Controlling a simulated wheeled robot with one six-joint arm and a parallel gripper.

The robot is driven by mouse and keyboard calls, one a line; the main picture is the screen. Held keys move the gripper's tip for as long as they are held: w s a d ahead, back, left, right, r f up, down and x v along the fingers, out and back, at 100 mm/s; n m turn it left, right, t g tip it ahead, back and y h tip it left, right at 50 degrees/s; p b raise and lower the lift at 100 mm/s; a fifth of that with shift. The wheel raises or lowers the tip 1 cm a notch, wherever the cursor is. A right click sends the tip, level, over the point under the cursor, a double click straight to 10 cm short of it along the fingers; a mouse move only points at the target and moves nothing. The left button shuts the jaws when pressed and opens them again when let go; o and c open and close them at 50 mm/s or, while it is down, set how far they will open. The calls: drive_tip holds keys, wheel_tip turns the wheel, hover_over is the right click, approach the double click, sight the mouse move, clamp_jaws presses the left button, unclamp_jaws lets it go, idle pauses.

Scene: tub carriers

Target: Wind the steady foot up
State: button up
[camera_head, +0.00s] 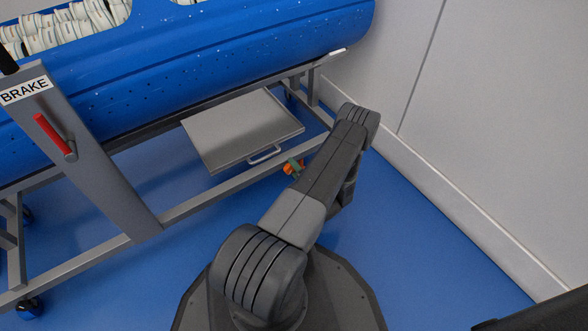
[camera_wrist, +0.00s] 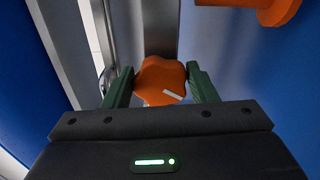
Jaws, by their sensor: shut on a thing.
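An orange lobed knob (camera_wrist: 160,78) with a white mark on it sits between the green fingers of my gripper (camera_wrist: 162,88) in the wrist view. The fingers are shut on it from both sides. In the head view the orange knob (camera_head: 290,168) shows small by the lower frame rail of the tub carrier, below the grey tray. My arm hides most of the gripper there. A second orange part (camera_wrist: 270,8), a bar with a round end, is cut off at the top right of the wrist view. I cannot tell whether it is the steady foot.
The blue tub (camera_head: 200,75) holds pale bundles and lies on a grey wheeled frame (camera_head: 215,197). A grey tray (camera_head: 240,128) with a handle hangs under it. A red brake lever (camera_head: 52,133) is at left. A white wall (camera_head: 480,130) stands close on the right.

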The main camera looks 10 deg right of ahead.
idle(0.5)
drive_tip(key=o, duration=1)
drive_tip(key=p+v, duration=0.3)
drive_tip(key=v, duration=1.1)
drive_tip(key=shift+w, duration=0.1)
